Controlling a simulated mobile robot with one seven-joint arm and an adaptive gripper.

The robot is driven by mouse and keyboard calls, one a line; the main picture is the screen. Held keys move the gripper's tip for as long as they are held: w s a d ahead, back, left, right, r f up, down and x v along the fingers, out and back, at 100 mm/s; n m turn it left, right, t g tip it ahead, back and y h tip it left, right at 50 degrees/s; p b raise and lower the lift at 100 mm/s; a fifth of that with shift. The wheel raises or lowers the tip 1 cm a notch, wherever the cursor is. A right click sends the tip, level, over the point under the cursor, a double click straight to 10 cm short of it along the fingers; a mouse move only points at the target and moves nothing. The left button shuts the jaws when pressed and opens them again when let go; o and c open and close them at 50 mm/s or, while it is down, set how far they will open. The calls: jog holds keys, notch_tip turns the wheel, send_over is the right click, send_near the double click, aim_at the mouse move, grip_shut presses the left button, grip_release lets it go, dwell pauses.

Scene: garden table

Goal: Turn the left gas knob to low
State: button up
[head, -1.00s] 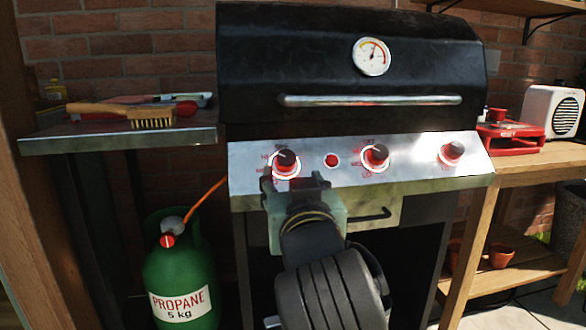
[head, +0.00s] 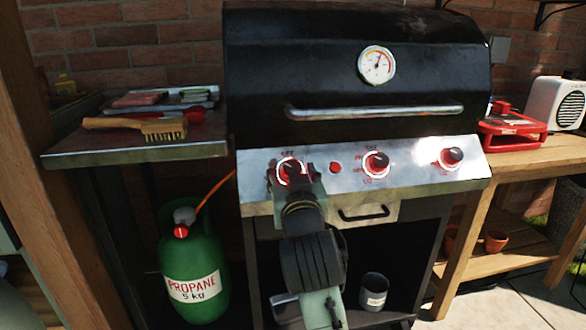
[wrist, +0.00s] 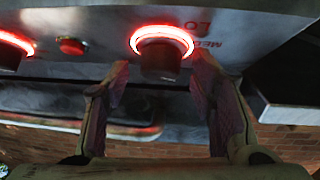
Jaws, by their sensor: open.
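The left gas knob (head: 290,169) is a dark knob in a glowing red ring at the left of the grill's sloping steel panel. My gripper (head: 292,181) is right in front of it with its fingers spread. The knob also shows in the wrist view (wrist: 160,58), where the picture is upside down. There the open fingers (wrist: 163,76) stand one on each side of the knob's near end, with gaps that look clear. Whether they touch it cannot be told. Part of the dial marking is hidden, and the knob's setting is not readable.
A red button (head: 336,168), a middle knob (head: 377,162) and a right knob (head: 450,157) share the panel. A drawer handle (head: 364,213) is below. A green propane bottle (head: 193,265) stands lower left. A brush (head: 150,126) lies on the side shelf (head: 75,154).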

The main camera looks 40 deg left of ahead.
jog(key=shift+c, duration=0.5)
jog(key=c, duration=1)
